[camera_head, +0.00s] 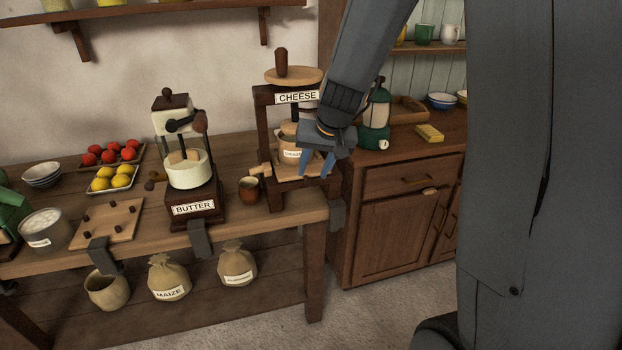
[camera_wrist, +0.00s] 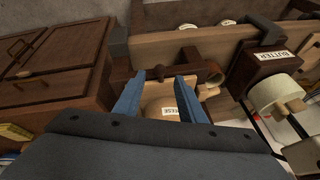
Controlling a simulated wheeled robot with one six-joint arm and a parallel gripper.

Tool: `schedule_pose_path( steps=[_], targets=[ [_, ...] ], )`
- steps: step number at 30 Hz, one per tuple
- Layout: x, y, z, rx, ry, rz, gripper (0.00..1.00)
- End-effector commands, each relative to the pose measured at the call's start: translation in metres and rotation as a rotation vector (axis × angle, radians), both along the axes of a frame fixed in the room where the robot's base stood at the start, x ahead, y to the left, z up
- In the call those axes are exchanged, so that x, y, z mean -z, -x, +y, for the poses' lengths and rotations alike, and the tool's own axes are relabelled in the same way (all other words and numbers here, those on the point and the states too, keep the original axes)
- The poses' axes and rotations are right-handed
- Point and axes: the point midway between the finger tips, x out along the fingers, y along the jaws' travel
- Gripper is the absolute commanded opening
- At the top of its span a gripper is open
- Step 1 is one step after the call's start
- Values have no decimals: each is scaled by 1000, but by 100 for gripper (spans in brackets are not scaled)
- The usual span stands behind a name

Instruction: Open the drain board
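The cheese press (camera_head: 297,98), a dark wooden frame with a "CHEESE" label, stands at the right end of the table. A pale wooden board (camera_head: 283,173), which looks like the drain board, lies in its base under a small labelled pot (camera_head: 288,141). A light wooden peg (camera_head: 262,170) sticks out at the base's left side. My gripper (camera_head: 316,166) is at the press's right front, its blue fingers apart and pointing down. In the wrist view my gripper (camera_wrist: 162,76) has the pot (camera_wrist: 160,106) and board between its fingers in the picture. Contact cannot be told.
A brown cup (camera_head: 249,189) stands left of the press, by the butter churn (camera_head: 190,172). A green lantern (camera_head: 377,115) and a yellow sponge-like block (camera_head: 430,133) are on the cabinet (camera_head: 390,225) to the right. Dark brackets (camera_head: 337,214) hang on the table's front edge.

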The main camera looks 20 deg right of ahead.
Motion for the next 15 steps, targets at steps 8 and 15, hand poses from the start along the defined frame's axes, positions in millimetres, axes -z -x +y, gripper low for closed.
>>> schedule_pose_path(
  steps=[8,15],
  targets=[
    [34,-14,4,-1,1,2,37],
    [40,-17,5,-1,1,0,37]
  ],
)
